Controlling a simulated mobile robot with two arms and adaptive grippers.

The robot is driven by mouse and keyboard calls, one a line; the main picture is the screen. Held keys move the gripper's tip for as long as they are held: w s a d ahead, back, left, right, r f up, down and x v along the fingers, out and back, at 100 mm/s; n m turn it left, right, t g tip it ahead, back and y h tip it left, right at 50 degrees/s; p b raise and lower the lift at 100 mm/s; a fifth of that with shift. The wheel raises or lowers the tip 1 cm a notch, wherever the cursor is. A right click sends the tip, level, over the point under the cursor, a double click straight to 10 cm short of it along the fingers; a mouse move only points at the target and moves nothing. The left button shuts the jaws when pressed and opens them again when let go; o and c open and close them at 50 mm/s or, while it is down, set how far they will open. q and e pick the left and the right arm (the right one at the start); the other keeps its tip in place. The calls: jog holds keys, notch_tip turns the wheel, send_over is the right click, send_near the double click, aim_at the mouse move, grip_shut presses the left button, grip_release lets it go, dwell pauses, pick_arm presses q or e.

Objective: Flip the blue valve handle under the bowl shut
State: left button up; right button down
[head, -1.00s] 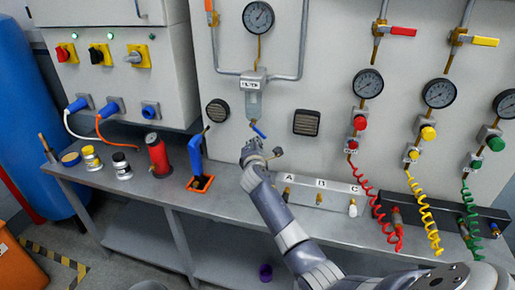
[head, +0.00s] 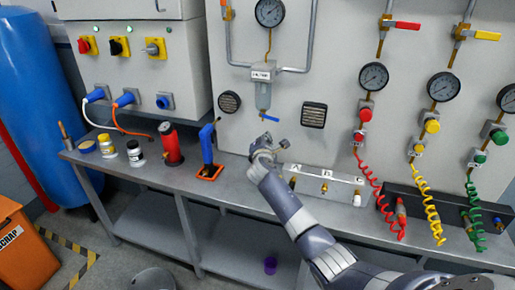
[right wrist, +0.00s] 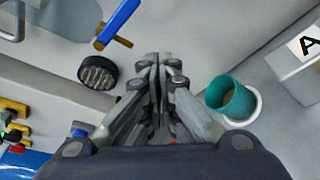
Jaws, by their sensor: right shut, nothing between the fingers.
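The blue valve handle (head: 270,118) sits under the clear filter bowl (head: 263,96) on the wall panel. In the head view it lies nearly level, pointing right with a slight downward tilt. In the right wrist view the handle (right wrist: 118,22) shows at the top, beside a brass stem (right wrist: 117,40). My right gripper (head: 264,142) is just below the handle in the head view. In the right wrist view its fingers (right wrist: 157,60) are together and empty, and they appear apart from the handle. My left gripper is not in view.
A blue-handled tool (head: 207,145) stands in an orange tray left of my right gripper. The A-B-C block (head: 324,184) is to the right. In the right wrist view a teal cup (right wrist: 232,98) is close to the fingers. Colored coiled hoses hang further right.

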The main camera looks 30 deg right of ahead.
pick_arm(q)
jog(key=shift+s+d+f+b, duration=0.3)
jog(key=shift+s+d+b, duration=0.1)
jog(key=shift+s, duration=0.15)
pick_arm(e)
jog(key=v, duration=0.7)
jog(key=shift+w+a+r, duration=0.2)
jog(key=shift+a+r, duration=0.15)
jog(key=shift+a, duration=0.05)
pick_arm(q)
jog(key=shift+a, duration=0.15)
